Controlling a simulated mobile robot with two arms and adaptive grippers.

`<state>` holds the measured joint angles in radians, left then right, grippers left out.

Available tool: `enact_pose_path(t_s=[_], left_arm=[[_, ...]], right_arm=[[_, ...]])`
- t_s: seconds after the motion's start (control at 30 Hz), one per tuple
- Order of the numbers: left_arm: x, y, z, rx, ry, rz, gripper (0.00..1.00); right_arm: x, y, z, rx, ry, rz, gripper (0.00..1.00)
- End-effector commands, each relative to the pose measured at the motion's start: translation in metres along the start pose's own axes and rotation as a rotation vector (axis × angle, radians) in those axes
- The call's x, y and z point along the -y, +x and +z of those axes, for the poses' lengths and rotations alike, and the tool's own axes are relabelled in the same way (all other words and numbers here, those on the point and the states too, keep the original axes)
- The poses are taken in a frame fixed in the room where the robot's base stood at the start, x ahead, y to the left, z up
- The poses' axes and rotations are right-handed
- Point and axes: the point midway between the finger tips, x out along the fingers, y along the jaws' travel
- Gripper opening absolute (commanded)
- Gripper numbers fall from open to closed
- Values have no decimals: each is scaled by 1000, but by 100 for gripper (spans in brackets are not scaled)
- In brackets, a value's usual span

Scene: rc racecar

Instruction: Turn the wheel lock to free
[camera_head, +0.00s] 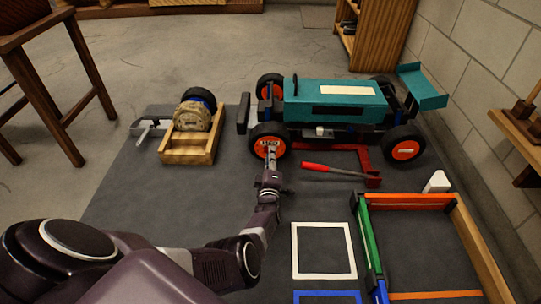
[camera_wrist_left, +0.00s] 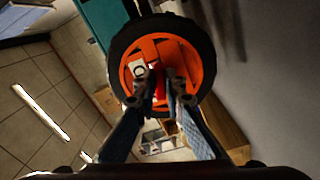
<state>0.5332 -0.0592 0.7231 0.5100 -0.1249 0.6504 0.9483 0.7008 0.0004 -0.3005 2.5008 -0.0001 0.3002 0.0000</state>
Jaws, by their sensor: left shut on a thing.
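The teal car (camera_head: 335,100) stands on a red stand, with orange-hubbed black wheels. My left gripper (camera_head: 271,152) reaches up to its near front wheel (camera_head: 257,148). In the left wrist view the orange wheel (camera_wrist_left: 197,60) fills the upper middle, and my left fingers (camera_wrist_left: 160,98) are at its hub. They are closed on the small red wheel lock (camera_wrist_left: 158,74) at the hub centre. A white label with a dark ring (camera_wrist_left: 138,70) shows left of the fingers. The fingers hide part of the lock, so its exact angle is unclear. My right gripper is out of view.
A red-handled jack lever (camera_head: 318,168) lies just right of my left gripper. A wooden cradle (camera_head: 188,155) with a spare wheel stands to the left. A partitioned wooden frame (camera_head: 480,250) and white outlined square (camera_head: 323,225) lie nearer. The mat left of my arm is clear.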

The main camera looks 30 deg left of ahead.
Motion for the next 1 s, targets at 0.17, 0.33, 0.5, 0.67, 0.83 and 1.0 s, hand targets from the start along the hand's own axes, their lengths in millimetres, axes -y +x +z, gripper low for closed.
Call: enact_pose_path(t_s=[0.17,0.33,0.5,0.67,0.83,1.0], left_arm=[[0,-1,1,2,-122,0,0],[0,-1,1,2,-227,-1,0],[0,-1,1,3,-302,-1,0],[0,-1,1,2,-341,-2,0],[-1,-1,1,2,-354,-2,0],[-1,-1,1,2,-355,-2,0]], right_arm=[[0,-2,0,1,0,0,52],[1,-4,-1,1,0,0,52],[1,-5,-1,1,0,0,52],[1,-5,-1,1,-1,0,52],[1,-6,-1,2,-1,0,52],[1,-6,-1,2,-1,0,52]])
